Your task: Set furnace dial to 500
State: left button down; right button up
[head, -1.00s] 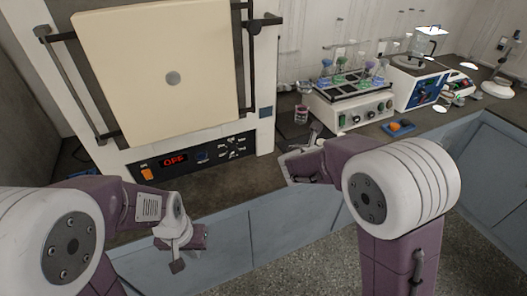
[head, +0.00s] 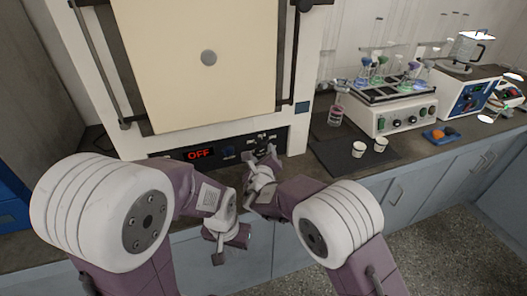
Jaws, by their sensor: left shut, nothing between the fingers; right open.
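The furnace (head: 79,62) stands at the back left, with its large cream door (head: 180,80) upright across its front. On the dark panel below, the red display (head: 199,153) reads OFF. The dial area (head: 263,148), with small white labels around it, is at the panel's right end; the dial is partly hidden by my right gripper. My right gripper (head: 264,160) is open, with its fingers at or just in front of the dial; I cannot tell whether they touch it. My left gripper (head: 227,244) is shut and empty, lower down in front of the counter edge.
A small blue knob (head: 228,154) sits between display and dial. To the right are a dark mat (head: 335,160) with two small cups (head: 359,149), a flask shaker (head: 395,116), and a blue tray (head: 440,136) with an orange item.

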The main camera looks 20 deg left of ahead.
aim_at(263, 149)
jog(key=x, duration=0.4)
jog(key=shift+w+f, duration=0.1)
jog(key=shift+w, duration=0.15)
grip_shut()
